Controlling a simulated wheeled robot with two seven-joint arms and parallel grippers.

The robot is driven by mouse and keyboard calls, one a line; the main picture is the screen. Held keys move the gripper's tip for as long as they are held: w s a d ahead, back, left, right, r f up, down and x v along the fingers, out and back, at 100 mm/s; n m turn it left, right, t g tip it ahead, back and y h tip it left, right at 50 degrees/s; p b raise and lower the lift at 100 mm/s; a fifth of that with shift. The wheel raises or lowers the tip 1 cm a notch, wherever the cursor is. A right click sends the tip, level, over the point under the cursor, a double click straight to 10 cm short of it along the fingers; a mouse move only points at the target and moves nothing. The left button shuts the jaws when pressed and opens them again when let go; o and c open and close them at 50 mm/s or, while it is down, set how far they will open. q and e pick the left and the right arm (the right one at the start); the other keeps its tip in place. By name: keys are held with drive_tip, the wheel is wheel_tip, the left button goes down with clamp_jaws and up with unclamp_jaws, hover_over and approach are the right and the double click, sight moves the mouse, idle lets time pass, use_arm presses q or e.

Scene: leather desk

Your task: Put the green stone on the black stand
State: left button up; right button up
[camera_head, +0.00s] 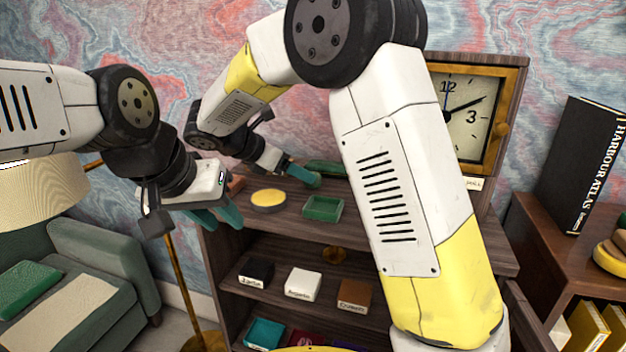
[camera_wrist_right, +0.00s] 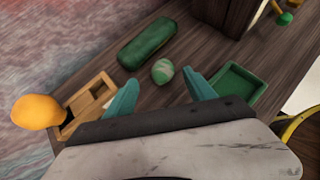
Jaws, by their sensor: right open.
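The green stone (camera_wrist_right: 163,71), small, rounded and pale-striped, lies on the dark wooden cabinet top in the right wrist view. My right gripper (camera_wrist_right: 161,94) is open, its teal fingers on either side of and just short of the stone, apart from it. In the head view my right gripper (camera_head: 303,175) reaches over the cabinet top, partly behind my arm. The black stand (camera_head: 256,272) looks like a small labelled block on the shelf below, left of a white and a brown one. My left gripper (camera_head: 213,213) hangs at the left, away from the stone; its finger gap is unclear.
A green tray (camera_head: 323,208), a yellow round thing (camera_head: 268,200) and a long green case (camera_wrist_right: 147,43) lie near the stone. A wooden holder (camera_wrist_right: 88,103) is at the left in the wrist view. The clock (camera_head: 466,112) stands behind my right arm.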

drive_tip(key=x, duration=0.4)
drive_tip(key=shift+d+f, duration=0.15)
drive_tip(key=shift+d, duration=0.1)
drive_tip(key=shift+c, duration=0.2)
clamp_jaws()
